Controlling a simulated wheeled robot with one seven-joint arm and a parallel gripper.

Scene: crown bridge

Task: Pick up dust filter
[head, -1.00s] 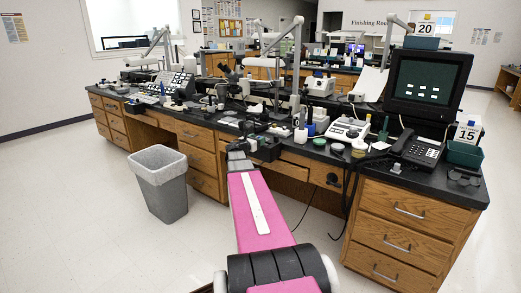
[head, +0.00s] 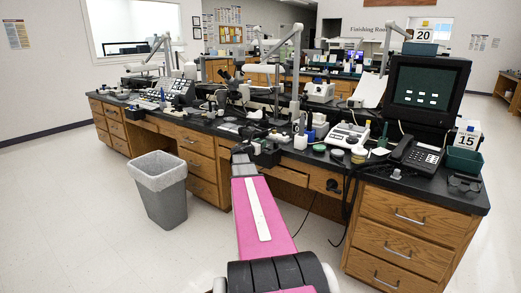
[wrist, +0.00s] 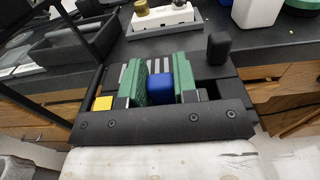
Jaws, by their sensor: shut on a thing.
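My gripper (wrist: 163,68) shows in the wrist view with two green finger pads on a black base. A small blue block (wrist: 158,88) sits between the pads, and the gripper is shut on it. I cannot tell for sure whether this block is the dust filter; its lower part is hidden by the black base. In the head view my gripper (head: 262,152) is at the front edge of the black bench top, beyond the end of my pink arm. The held thing is too small to make out there.
The black bench (head: 325,156) carries a white device (head: 347,137), a phone (head: 417,158) and a monitor (head: 426,95). A grey bin (head: 160,185) stands on the floor at left. In the wrist view a black tray (wrist: 72,47) lies beyond the gripper. Open floor lies at left.

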